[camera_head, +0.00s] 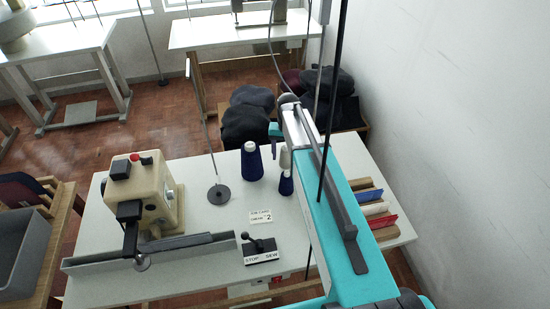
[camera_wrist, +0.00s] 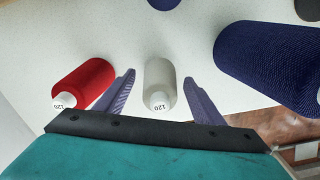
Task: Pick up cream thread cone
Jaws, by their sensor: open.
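The cream thread cone (camera_wrist: 160,78) stands upright on the white table in the wrist view, with a white top marked 120. My gripper (camera_wrist: 159,76) is open, with one purple-grey finger on each side of the cone. Gaps show between the cone and both fingers, so it is not gripped. In the head view a pale cone (camera_head: 285,157), seemingly the same one, shows beside my arm, partly hidden. My fingers are hidden there.
A red cone (camera_wrist: 84,80) stands close outside the left finger; a large navy cone (camera_wrist: 270,60) stands to the right. In the head view, a navy cone (camera_head: 252,163), a stand base (camera_head: 219,194) and a sewing machine (camera_head: 150,195) are left of my arm. A wall (camera_head: 450,120) rises at right.

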